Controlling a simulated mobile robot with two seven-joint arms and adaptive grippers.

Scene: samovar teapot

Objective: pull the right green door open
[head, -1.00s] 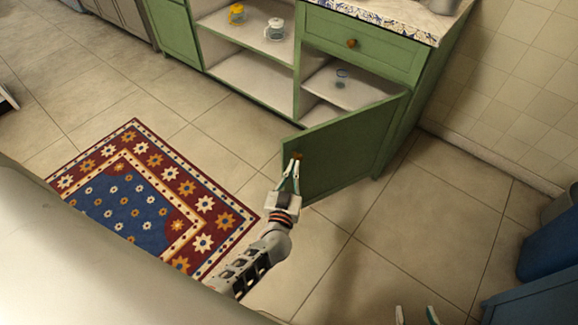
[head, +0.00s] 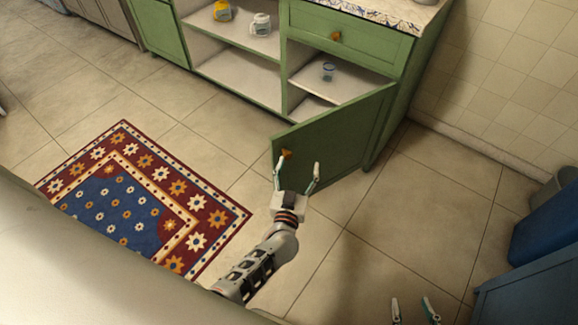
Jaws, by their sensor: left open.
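The right green door (head: 335,140) stands partly open, swung out from the green cabinet (head: 400,100). Its orange knob (head: 287,154) is near the door's free edge. My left gripper (head: 297,165) is open in front of the door, with its fingers spread; one finger is close to the knob, and I cannot tell if it touches. My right gripper (head: 414,309) shows only its two fingertips, spread apart, at the bottom edge, far from the door.
A yellow mug (head: 222,11), a white mug (head: 261,24) and a small glass (head: 328,72) stand on the shelves. A patterned rug (head: 140,205) lies at left. Blue furniture (head: 545,235) is at right. The floor around the door is clear.

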